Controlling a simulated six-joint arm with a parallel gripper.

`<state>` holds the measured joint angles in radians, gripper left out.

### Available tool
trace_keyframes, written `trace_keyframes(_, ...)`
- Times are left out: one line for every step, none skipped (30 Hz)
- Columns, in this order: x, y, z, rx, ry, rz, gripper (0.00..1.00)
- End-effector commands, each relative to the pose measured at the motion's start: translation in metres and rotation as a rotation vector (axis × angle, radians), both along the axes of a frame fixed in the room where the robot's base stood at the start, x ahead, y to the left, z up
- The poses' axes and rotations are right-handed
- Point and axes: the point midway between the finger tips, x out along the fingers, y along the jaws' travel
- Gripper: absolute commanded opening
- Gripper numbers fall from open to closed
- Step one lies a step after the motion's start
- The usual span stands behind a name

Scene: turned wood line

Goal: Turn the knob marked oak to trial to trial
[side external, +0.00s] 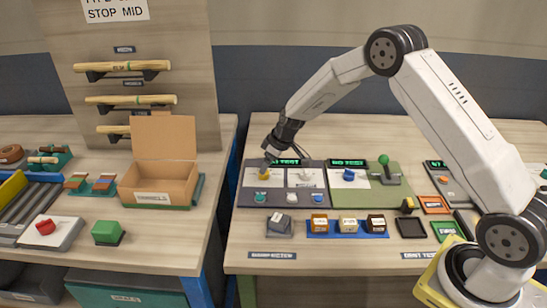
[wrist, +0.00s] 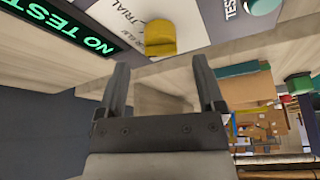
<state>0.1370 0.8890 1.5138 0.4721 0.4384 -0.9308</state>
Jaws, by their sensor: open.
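A yellow knob (side external: 264,173) stands on a white plate on the left part of a dark panel (side external: 284,207). In the wrist view the yellow knob (wrist: 162,38) lies beyond the fingertips, with the word TRIAL printed beside it. I cannot read the word oak on it. My gripper (side external: 269,155) is just above the yellow knob, apart from it. In the wrist view my gripper (wrist: 162,75) is open, with nothing between its fingers. A green-lit display (wrist: 75,28) reads NO TEST. A teal button (side external: 260,197) is in front of the knob.
To the right are a blue knob (side external: 349,175) and a green-topped lever (side external: 384,160). Several small blocks sit on a blue strip (side external: 362,236) at the front. An open cardboard box (side external: 150,185) stands on the left bench.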

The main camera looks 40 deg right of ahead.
Motion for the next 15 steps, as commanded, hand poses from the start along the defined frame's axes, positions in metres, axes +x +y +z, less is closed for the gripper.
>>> trace_keyframes(0.002, 0.001, -0.006, 0.0, 0.001, 0.0, 0.87)
trace_keyframes(0.003, 0.002, -0.01, 0.0, 0.001, 0.0, 0.87)
trace_keyframes(0.004, 0.002, -0.013, 0.0, 0.001, 0.0, 0.87)
trace_keyframes(0.006, 0.003, -0.016, 0.0, 0.001, 0.0, 0.87)
trace_keyframes(0.007, 0.003, -0.019, 0.001, 0.001, -0.001, 0.87)
trace_keyframes(0.008, 0.004, -0.022, 0.001, 0.001, -0.001, 0.87)
trace_keyframes(0.009, 0.004, -0.024, 0.001, 0.001, -0.001, 0.87)
trace_keyframes(0.01, 0.004, -0.026, 0.0, 0.0, 0.0, 0.87)
trace_keyframes(0.011, 0.005, -0.029, 0.0, 0.001, 0.0, 0.87)
trace_keyframes(0.011, 0.005, -0.031, 0.0, 0.001, 0.0, 0.87)
trace_keyframes(0.012, 0.005, -0.032, 0.0, 0.0, 0.0, 0.87)
trace_keyframes(0.013, 0.006, -0.033, 0.0, 0.0, 0.0, 0.87)
trace_keyframes(0.013, 0.006, -0.034, 0.0, 0.0, 0.0, 0.87)
trace_keyframes(0.013, 0.006, -0.035, 0.0, 0.0, 0.0, 0.87)
trace_keyframes(0.014, 0.006, -0.036, 0.0, 0.0, 0.0, 0.87)
